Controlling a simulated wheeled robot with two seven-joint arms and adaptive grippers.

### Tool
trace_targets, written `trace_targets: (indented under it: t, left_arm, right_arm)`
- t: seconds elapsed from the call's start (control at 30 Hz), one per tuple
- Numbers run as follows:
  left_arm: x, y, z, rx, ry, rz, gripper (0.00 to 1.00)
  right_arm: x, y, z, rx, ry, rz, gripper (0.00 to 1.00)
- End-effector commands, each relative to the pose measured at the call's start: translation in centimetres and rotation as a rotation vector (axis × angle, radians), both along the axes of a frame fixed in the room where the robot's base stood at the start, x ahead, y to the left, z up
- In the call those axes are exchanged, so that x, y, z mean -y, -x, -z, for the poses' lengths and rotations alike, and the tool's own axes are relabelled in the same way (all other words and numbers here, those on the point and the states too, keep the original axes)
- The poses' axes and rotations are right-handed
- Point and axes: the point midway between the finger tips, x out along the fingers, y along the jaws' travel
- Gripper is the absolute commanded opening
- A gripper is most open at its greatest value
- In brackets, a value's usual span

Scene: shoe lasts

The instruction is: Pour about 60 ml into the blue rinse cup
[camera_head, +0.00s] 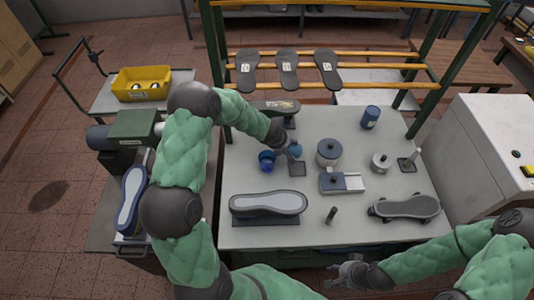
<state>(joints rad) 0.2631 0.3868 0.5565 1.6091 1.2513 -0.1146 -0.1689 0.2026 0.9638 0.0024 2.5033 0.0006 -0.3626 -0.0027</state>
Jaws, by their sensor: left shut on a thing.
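My left gripper (288,149) is over the back left part of the bench, shut on a small blue thing (296,151) that its fingers partly hide. Another small blue piece (266,161) shows just left of the fingers. I cannot tell whether the two are parts of one vessel or which is the rinse cup. A taller dark blue container (370,117) stands upright at the back right of the bench, apart from both grippers. No liquid is visible.
A rack with soles (287,70) rises behind.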

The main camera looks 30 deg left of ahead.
Motion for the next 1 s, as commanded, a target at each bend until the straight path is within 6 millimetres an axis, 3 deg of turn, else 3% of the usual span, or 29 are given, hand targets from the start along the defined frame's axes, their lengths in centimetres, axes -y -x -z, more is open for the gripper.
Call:
trace_targets:
  t: [1.0]
  left_arm:
    - [0.8, -1.0, -0.5, -0.096, -0.087, -0.002, 0.34]
  right_arm:
    - [0.0, 0.0, -9.8, 0.0, 0.0, 0.0, 0.4]
